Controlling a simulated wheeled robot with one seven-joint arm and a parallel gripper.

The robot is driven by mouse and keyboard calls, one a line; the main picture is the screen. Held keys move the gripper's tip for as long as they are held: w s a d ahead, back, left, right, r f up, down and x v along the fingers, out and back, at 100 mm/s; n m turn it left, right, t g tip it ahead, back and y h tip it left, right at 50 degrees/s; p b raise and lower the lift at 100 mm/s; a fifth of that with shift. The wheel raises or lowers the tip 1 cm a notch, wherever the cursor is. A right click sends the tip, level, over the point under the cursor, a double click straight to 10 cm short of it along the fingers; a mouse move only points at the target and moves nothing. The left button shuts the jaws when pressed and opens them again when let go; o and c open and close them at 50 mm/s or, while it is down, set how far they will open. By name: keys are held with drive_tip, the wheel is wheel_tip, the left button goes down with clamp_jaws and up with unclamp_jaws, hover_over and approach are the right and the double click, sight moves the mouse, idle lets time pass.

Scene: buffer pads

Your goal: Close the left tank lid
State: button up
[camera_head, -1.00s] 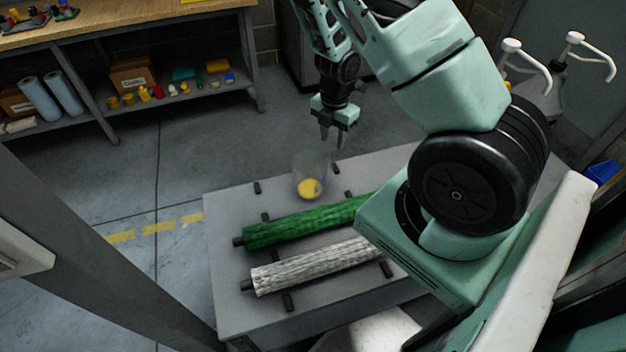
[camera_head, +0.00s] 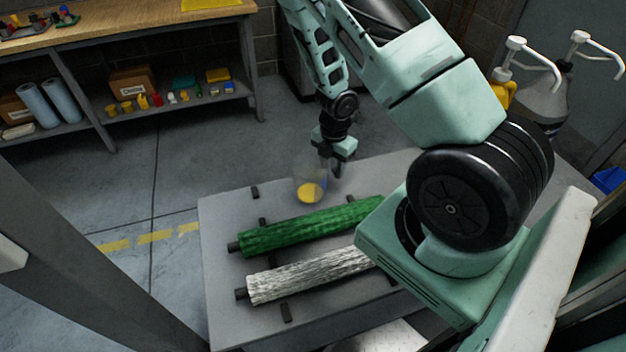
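No tank with a lid can be clearly made out in the head view. My gripper (camera_head: 331,172) points down at the far edge of the grey table, just behind and right of a clear cup with yellow contents (camera_head: 310,191). The fingers look apart with nothing seen between them, though they are small and dark here. I cannot tell whether a finger touches the cup. Two pump-top containers stand at the right: a yellow one (camera_head: 503,90) and a grey one (camera_head: 545,98), both with white spouts. My arm covers part of the table.
A green roller (camera_head: 305,227) and a whitish roller (camera_head: 308,274) lie on the grey table (camera_head: 225,215), with small black pegs around them. A workbench (camera_head: 120,22) with shelved boxes and blue rolls stands at the back left. The floor between is clear.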

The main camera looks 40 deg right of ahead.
clamp_jaws()
wheel_tip(320, 180, up, 10)
drive_tip(key=p, duration=0.4)
drive_tip(key=shift+p, duration=0.4)
drive_tip(key=w+a+m+p, duration=0.2)
drive_tip(key=w+a+m, duration=0.2)
drive_tip(key=a+m, duration=1)
drive_tip(key=m, duration=0.5)
drive_tip(key=shift+w+a+f, duration=0.15)
drive_tip(key=shift+a+f, duration=0.2)
drive_tip(key=shift+a, duration=0.05)
